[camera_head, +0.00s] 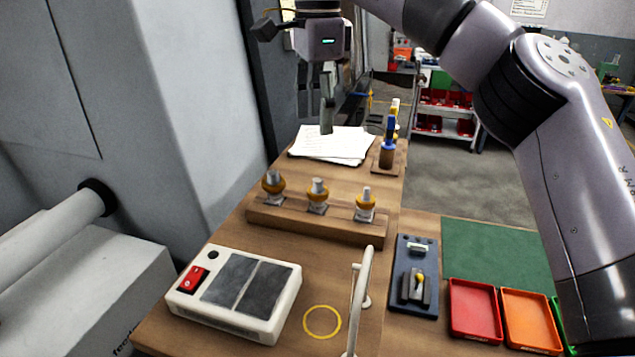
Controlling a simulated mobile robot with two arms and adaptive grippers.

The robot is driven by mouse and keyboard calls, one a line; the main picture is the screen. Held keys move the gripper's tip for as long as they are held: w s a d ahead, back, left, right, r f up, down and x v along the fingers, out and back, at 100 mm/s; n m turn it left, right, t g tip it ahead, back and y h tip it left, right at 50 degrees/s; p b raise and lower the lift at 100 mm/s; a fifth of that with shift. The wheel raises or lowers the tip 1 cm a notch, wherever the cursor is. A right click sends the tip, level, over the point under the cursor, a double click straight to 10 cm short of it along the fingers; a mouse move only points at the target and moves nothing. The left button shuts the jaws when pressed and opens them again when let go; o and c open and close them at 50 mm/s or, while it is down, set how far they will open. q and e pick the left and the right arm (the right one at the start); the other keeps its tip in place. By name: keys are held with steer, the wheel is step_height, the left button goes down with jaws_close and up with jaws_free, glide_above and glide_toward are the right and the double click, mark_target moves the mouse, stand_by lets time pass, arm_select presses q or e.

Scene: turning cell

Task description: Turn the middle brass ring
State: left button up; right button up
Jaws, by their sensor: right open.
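Three brass rings sit in a row on silver posts on a wooden block (290,224). The middle brass ring (317,193) is between the left brass ring (273,185) and the right brass ring (365,202). My right gripper (318,115) hangs fingers down above the papers, higher in the picture than the rings and apart from them. It is open with nothing visible between its fingers. My left gripper is not in view.
A white box with dark pads and a red switch (193,279) stands at the front left. A curved light rail (361,295) rises near the front. Red (474,310) and orange trays (531,320) lie at the right. Papers (345,142) lie behind the block.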

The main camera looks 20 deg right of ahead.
mark_target(318, 180)
steer(key=f, duration=0.4)
steer(key=shift+w+d, duration=0.15)
steer(key=shift+w, duration=0.1)
step_height(318, 180, down, 5)
steer(key=shift+w+f+p, duration=0.15)
steer(key=shift+p, duration=0.65)
step_height(318, 180, down, 4)
steer(key=shift+f+p, duration=0.1)
steer(key=shift+p, duration=0.45)
steer(key=shift+f, duration=0.25)
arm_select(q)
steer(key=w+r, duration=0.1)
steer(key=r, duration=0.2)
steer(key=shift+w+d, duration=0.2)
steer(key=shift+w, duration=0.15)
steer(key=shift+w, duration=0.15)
arm_select(e)
steer(key=shift+c, duration=0.5)
steer(key=c, duration=0.4)
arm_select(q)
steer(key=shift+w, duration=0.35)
arm_select(e)
steer(key=c, duration=0.7)
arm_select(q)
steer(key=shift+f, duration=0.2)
arm_select(e)
steer(key=shift+o, duration=0.2)
